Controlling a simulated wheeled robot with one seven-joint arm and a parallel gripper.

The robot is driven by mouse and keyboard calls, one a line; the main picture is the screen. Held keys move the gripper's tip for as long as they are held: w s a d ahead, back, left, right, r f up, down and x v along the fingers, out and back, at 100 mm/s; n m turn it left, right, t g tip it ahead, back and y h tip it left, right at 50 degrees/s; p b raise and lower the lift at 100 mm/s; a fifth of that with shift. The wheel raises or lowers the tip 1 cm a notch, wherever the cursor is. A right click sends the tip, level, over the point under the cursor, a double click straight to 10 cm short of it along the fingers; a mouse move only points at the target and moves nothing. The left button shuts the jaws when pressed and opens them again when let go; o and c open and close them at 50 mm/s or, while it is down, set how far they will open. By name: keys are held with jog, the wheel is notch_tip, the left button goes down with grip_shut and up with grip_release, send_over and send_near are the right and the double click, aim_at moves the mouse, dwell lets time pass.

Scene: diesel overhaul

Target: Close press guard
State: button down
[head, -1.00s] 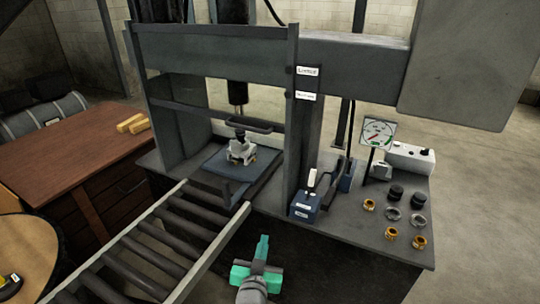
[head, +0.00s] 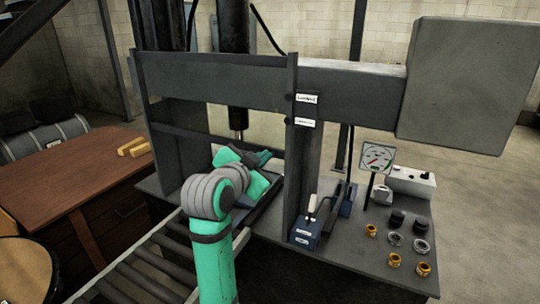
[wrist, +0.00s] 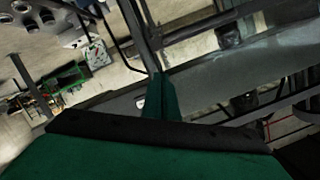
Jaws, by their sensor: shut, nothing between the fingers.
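The press (head: 220,90) stands in the middle of the head view. The dark lower rail of its guard (head: 175,131) crosses the upper part of the opening, so the guard appears raised. My gripper (head: 264,157) is shut and empty at the front of the opening, near the right upright. It covers the guard's handle and the part on the press bed; whether it touches the handle I cannot tell. In the wrist view the green closed fingers (wrist: 160,97) point up the picture toward the dark press frame.
A roller conveyor (head: 150,262) leads up to the press front. A blue hand pump (head: 306,234), a gauge (head: 378,157) and several small fittings stand on the bench at right. A wooden desk (head: 75,170) is at left.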

jog(key=shift+w+d+f, duration=0.35)
jog(key=shift+w+f, duration=0.4)
jog(key=shift+w, duration=0.9)
jog(key=shift+w+d+f, duration=0.4)
jog(key=shift+w+f, duration=0.3)
jog(key=shift+w, duration=0.95)
jog(key=shift+w+d+f, duration=0.35)
jog(key=shift+w+f, duration=0.4)
jog(key=shift+w, duration=0.9)
